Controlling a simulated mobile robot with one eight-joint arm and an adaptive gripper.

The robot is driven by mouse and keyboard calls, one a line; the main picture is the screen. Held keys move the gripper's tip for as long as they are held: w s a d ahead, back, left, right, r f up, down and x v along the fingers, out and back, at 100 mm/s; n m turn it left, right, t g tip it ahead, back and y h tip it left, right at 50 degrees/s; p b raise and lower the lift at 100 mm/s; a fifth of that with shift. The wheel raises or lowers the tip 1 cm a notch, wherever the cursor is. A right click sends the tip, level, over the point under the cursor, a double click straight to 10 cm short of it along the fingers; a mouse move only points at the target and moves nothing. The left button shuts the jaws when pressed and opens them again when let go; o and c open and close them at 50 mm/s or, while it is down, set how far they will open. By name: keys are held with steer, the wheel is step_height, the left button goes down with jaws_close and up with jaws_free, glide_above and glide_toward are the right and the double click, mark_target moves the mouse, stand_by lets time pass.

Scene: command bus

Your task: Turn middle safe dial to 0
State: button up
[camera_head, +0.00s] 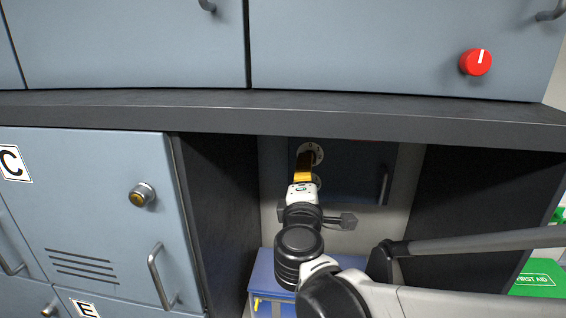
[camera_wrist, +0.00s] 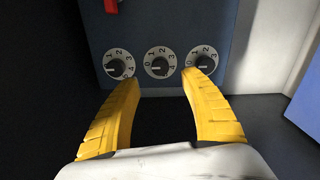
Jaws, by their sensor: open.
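The dark blue safe (camera_head: 352,165) sits inside the open cabinet bay. Its three white-ringed dials with black knobs stand in a row in the wrist view: left dial (camera_wrist: 118,65), middle safe dial (camera_wrist: 160,62) and right dial (camera_wrist: 203,60). The middle dial has numbers around its ring; its exact setting is too small to read. My gripper (camera_wrist: 160,79) is open and empty, its yellow fingers spread either side of the middle dial's line, tips just below the dials. In the head view my gripper (camera_head: 304,163) hides part of the dials.
A red part (camera_wrist: 111,6) shows above the left dial. Dark bay walls (camera_head: 222,210) stand on both sides, with a shelf edge (camera_head: 300,112) above. A blue box (camera_head: 262,284) lies below. A locker door (camera_head: 90,215) is at left.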

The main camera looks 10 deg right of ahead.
steer(key=v, duration=0.3)
steer(key=shift+s+a, duration=0.15)
steer(key=shift+s, duration=0.2)
steer(key=s+d+f+m+g+b, duration=0.3)
steer(key=s+d+f+m+b, duration=0.15)
steer(key=f, duration=0.45)
steer(key=s+d+f+m+g+b, duration=0.4)
steer(key=d+f+m, duration=0.1)
steer(key=f, duration=0.4)
steer(key=s+a+f+m+g+y+b, duration=0.3)
steer(key=s+a+f+m+y+b, duration=0.1)
steer(key=s+f, duration=0.5)
steer(key=a+f+m+y, duration=0.1)
steer(key=f+m, duration=0.1)
steer(key=shift+s+a+m+y+b, duration=0.3)
steer(key=shift+s+a+m+b, duration=0.05)
steer(key=shift+s+a+b, duration=0.05)
stand_by(0.6)
